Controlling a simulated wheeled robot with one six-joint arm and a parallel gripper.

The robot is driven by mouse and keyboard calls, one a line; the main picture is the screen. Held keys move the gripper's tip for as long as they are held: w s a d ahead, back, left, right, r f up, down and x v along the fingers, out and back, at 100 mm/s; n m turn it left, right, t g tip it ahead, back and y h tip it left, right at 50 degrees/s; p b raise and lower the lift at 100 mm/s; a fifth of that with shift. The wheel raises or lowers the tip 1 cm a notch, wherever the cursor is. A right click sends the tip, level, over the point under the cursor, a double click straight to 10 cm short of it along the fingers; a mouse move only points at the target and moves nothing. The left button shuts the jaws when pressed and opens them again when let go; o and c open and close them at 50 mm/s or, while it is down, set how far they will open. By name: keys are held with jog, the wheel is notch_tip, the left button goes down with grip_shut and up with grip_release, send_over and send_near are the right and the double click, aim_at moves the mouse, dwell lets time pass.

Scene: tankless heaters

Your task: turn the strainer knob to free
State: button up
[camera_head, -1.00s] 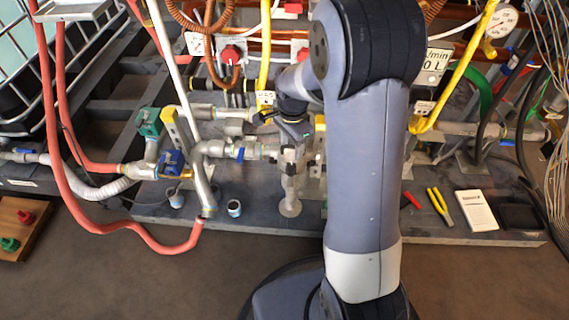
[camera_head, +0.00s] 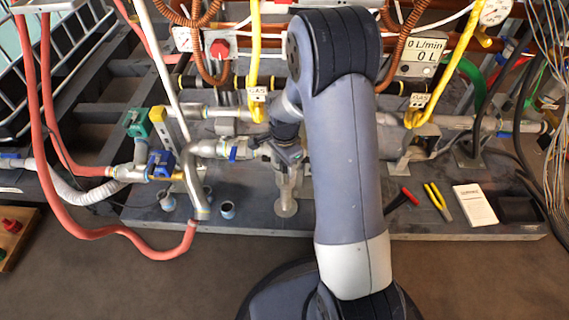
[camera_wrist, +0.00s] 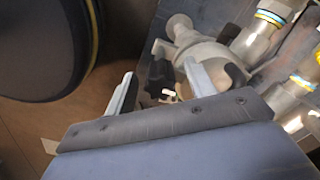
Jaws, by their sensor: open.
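The grey metal strainer body (camera_wrist: 195,55) shows in the wrist view just beyond my fingers, with a round end cap at its upper left. A dark piece (camera_wrist: 160,80) lies between the fingers; I cannot tell whether it is the strainer knob. My gripper (camera_wrist: 160,90) is open, one light grey finger on each side of that dark piece. Whether the fingers touch anything is unclear. In the head view my gripper (camera_head: 286,157) is over the vertical grey fitting (camera_head: 286,190) in front of the pipe row, and my arm hides part of this area.
A grey pipe with a blue lever (camera_head: 233,154) runs close to the left of my gripper. A blue valve (camera_head: 161,164) and red hoses (camera_head: 62,160) are further left. Red-handled pliers (camera_head: 403,196), yellow pliers (camera_head: 438,200) and a white booklet (camera_head: 475,205) lie at right.

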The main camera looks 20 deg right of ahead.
jog(key=c, duration=1)
jog(key=n+p, duration=0.1)
jog(key=n, duration=0.3)
jog(key=shift+r+p, duration=0.1)
jog(key=shift+p, duration=0.3)
jog(key=n+p, duration=0.1)
jog(key=n, duration=0.4)
jog(key=shift+n, duration=0.4)
jog(key=n+p, duration=0.1)
jog(key=n, duration=0.3)
jog(key=shift+d+n, duration=0.1)
jog(key=shift+n, duration=0.2)
jog(key=shift+n+p, duration=0.4)
jog(key=shift+n, duration=1.9)
